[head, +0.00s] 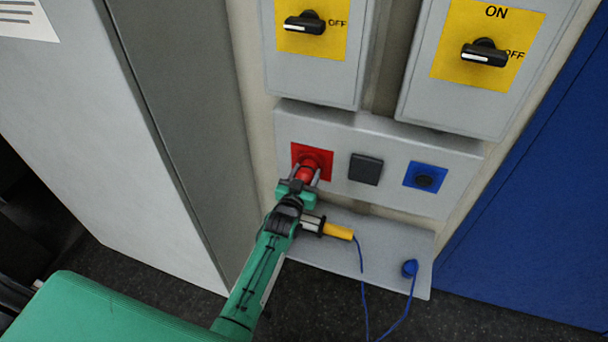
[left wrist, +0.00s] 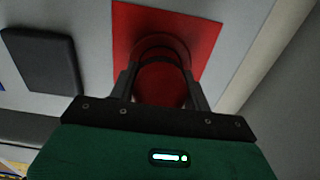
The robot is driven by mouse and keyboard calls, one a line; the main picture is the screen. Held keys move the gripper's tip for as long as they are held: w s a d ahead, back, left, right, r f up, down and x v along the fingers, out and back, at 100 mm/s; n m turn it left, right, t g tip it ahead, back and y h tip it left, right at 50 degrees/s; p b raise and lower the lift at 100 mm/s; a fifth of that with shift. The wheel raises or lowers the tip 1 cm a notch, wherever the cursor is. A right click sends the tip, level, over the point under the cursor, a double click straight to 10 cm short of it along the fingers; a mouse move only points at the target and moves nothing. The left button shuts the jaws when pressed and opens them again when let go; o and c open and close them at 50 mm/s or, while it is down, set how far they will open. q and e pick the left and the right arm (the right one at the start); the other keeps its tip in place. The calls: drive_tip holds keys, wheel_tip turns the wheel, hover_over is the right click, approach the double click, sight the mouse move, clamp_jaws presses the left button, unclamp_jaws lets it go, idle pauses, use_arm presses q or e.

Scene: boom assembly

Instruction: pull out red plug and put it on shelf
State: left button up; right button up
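The red plug (head: 306,174) sits at the red square socket plate (head: 325,155) on the left of the grey panel. My left gripper (head: 304,177) is at the plug, with one finger on each side. In the left wrist view the plug (left wrist: 160,84) fills most of the space between the fingers (left wrist: 162,88). I cannot tell whether the fingers press on it. The shelf (head: 385,240) is the grey ledge below the panel, partly hidden behind my left arm. My right gripper is not in view.
A blue plug (head: 409,268) stands on the shelf's right part, with a blue cord hanging down. A yellow-ended piece (head: 338,231) is beside my left wrist. A black square cover (head: 366,169) and blue socket (head: 425,178) are right of the red plate. Switch boxes are above.

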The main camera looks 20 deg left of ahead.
use_arm(q)
drive_tip(key=shift+w+r, duration=0.25)
drive_tip(key=shift+r, duration=0.25)
drive_tip(key=shift+c, duration=0.9)
drive_tip(key=shift+s, duration=0.15)
drive_tip(key=shift+s+f+p, duration=0.1)
drive_tip(key=shift+f+p, duration=0.1)
drive_tip(key=shift+p, duration=0.15)
drive_tip(key=shift+s, duration=0.2)
drive_tip(key=shift+s+a+f+p, duration=0.15)
drive_tip(key=shift+s+p, duration=0.5)
drive_tip(key=shift+s, duration=0.6)
drive_tip(key=shift+s+d+f+p, duration=0.1)
drive_tip(key=shift+s+p, duration=0.55)
drive_tip(key=shift+s, duration=0.6)
